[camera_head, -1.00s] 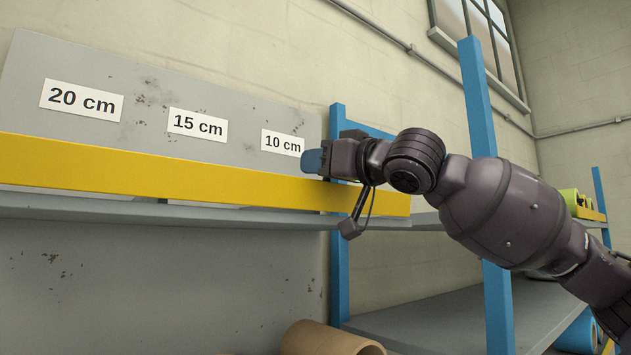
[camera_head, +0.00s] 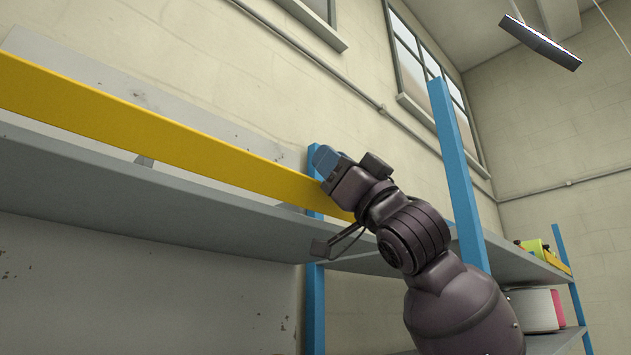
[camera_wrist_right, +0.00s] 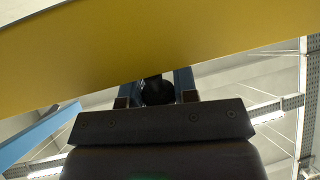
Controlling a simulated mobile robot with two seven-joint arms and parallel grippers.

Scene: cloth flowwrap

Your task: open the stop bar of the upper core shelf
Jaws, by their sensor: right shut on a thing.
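The stop bar (camera_head: 150,133) is a long yellow bar along the front of the upper core shelf (camera_head: 130,200), slanting down to the right in the head view. A narrow gap shows between bar and shelf. In the right wrist view the bar (camera_wrist_right: 130,45) crosses the top. My left gripper is out of view.
A blue upright (camera_head: 314,300) stands behind the gripper and another blue post (camera_head: 455,165) to its right. A neighbouring shelf at the right holds a yellow-green item (camera_head: 535,247) and a white roll (camera_head: 533,308). Space above the bar is open to the wall.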

